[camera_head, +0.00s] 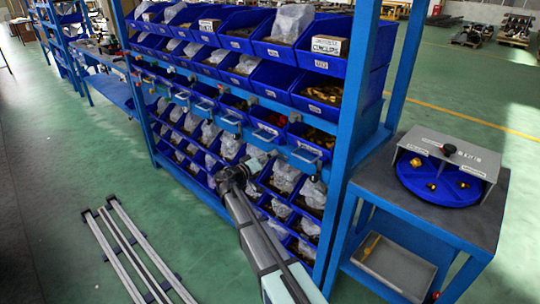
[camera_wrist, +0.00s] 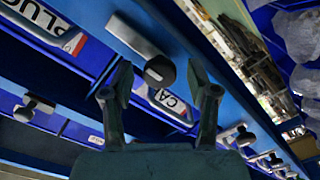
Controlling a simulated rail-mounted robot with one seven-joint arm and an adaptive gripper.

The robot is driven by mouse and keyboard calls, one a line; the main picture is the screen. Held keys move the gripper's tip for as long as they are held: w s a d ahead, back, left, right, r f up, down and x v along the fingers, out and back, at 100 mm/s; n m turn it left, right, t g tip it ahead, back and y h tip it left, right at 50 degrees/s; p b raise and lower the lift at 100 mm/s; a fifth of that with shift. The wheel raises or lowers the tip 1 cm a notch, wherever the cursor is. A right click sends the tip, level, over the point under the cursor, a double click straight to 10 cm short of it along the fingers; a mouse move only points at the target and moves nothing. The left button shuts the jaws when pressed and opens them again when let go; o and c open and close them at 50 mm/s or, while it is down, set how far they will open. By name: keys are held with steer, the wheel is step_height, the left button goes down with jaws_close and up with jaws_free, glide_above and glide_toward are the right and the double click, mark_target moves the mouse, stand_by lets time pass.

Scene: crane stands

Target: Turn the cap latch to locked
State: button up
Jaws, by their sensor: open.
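In the wrist view, a grey latch (camera_wrist: 135,38) with a flat bar and a dark round end sits on the blue rail. It is beside a drawer label reading "CA" (camera_wrist: 168,101), the rest of which is hidden. My gripper (camera_wrist: 160,78) is open, with one finger on each side of the latch's round end. I cannot tell whether either finger touches it. The bar slants up and left from the round end. In the head view, my gripper (camera_head: 238,172) is at the rack's middle rail, and its fingers and this latch are not clear.
A drawer labelled "PLUG" (camera_wrist: 58,30) is at the upper left, and another latch (camera_wrist: 35,106) is at the left. Several latches line the rail at the lower right. Blue bins (camera_head: 325,92) fill the rack. A table with a grey box (camera_head: 450,150) stands right.

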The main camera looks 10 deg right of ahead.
steer(key=shift+w+d, duration=0.3)
steer(key=shift+d, duration=0.1)
jaws_close()
